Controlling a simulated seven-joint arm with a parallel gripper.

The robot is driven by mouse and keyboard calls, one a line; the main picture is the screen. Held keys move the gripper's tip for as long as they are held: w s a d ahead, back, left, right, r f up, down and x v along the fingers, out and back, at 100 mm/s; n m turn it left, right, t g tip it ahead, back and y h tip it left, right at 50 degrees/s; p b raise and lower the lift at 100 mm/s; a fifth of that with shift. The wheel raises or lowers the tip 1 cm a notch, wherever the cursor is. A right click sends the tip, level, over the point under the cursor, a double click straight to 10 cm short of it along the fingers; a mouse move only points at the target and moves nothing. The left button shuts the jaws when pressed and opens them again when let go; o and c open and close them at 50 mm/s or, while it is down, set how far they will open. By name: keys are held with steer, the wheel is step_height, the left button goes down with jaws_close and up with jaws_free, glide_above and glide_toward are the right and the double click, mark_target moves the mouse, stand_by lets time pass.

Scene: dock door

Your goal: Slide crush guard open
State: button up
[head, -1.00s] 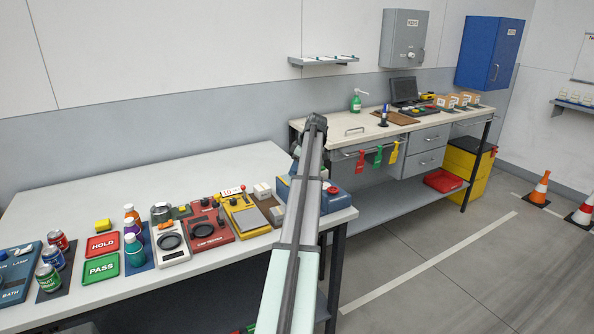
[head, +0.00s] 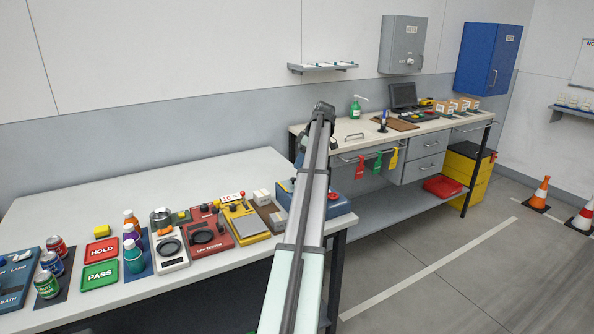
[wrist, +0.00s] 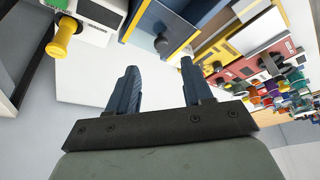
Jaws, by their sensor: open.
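A blue machine (head: 338,204) with a red knob stands at the right end of the near bench, partly hidden behind my arm. In the wrist view, a blue box (wrist: 135,24) with a yellow edge and a dark round knob (wrist: 162,45) lies beyond my fingertips. No part is labelled as the crush guard, and I cannot tell for sure which panel it is. My gripper (wrist: 157,78) is open and empty, its two fingers apart and the knob beyond the gap.
On the near bench (head: 215,171) stand a yellow device (head: 245,226), a red tester (head: 208,233), a white scale (head: 170,250) and several bottles. A yellow knob (wrist: 62,42) on a white unit is at the wrist view's upper left. The bench's back is clear.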

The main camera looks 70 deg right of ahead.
steer(key=v, duration=0.6)
steer(key=shift+r, duration=0.4)
steer(key=shift+s, duration=0.1)
